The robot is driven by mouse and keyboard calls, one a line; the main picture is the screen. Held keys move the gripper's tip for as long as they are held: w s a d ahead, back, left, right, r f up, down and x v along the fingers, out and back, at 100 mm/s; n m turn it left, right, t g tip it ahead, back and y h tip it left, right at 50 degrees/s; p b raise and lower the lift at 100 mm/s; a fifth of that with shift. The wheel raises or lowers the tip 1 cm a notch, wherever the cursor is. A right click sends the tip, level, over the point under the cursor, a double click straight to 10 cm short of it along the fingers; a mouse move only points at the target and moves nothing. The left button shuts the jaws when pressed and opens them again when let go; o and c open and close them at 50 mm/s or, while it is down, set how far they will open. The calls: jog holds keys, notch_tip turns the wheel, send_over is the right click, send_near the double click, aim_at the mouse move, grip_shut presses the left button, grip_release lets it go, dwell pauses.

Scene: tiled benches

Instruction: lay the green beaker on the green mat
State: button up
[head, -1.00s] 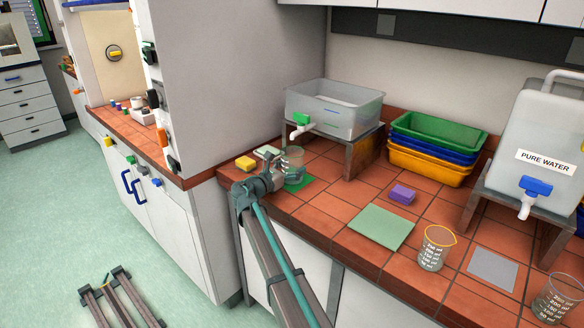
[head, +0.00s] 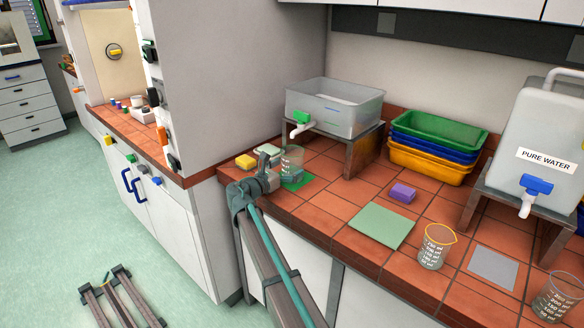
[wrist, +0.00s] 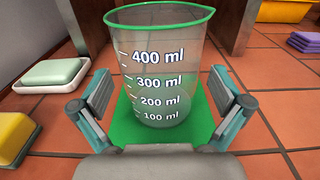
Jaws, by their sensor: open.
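The green-rimmed clear beaker (wrist: 160,70) stands upright on the bright green mat (wrist: 200,130) in the wrist view. Its printed scale faces my camera. In the head view the beaker (head: 292,160) and the mat (head: 303,180) are at the left end of the bench, partly hidden by my gripper (head: 272,168). In the wrist view my gripper (wrist: 160,84) is open, with one finger on each side of the beaker's lower part and gaps visible between fingers and glass.
A white soap dish with a pale green bar (wrist: 52,75) and a yellow sponge (wrist: 14,135) lie left of the beaker. A tank stand (head: 364,155) rises behind. A pale green mat (head: 382,226) and a yellow-rimmed beaker (head: 436,248) are further right.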

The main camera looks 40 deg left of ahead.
jog(key=s+b, duration=0.1)
jog(key=s, duration=0.9)
jog(key=shift+s+a, duration=0.1)
jog(key=shift+a, duration=0.1)
